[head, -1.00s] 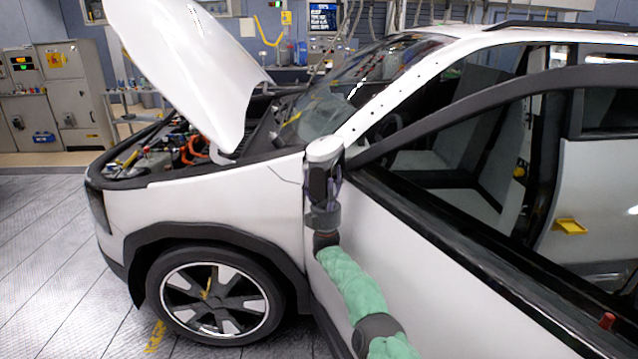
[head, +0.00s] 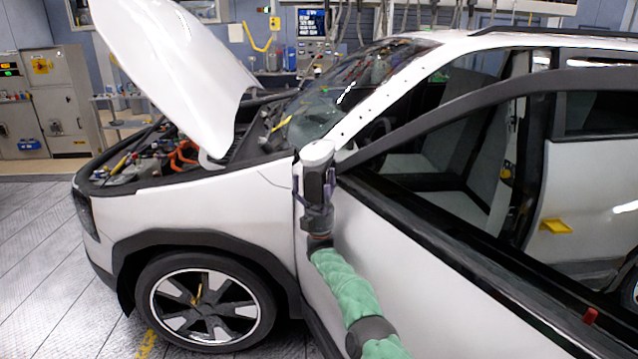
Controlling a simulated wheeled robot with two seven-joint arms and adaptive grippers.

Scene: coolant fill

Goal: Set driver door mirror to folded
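The driver door mirror (head: 318,153) has a white cap and a dark body and stands at the front corner of the driver door, left of centre. My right gripper (head: 315,187) reaches up to it from below, on a green-sleeved arm. Its fingers lie along both sides of the mirror's dark body and appear shut on it. The gripper hides the mirror's lower part, and the exact finger contact is too small to see. The mirror's fold angle is hard to read from here. My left gripper is out of view.
The white car's driver door (head: 420,275) runs to the lower right, its window opening above it. The hood (head: 170,75) is raised over the engine bay. The front wheel (head: 205,308) is below left. Open floor (head: 45,260) lies left of the car, with grey cabinets (head: 50,110) behind.

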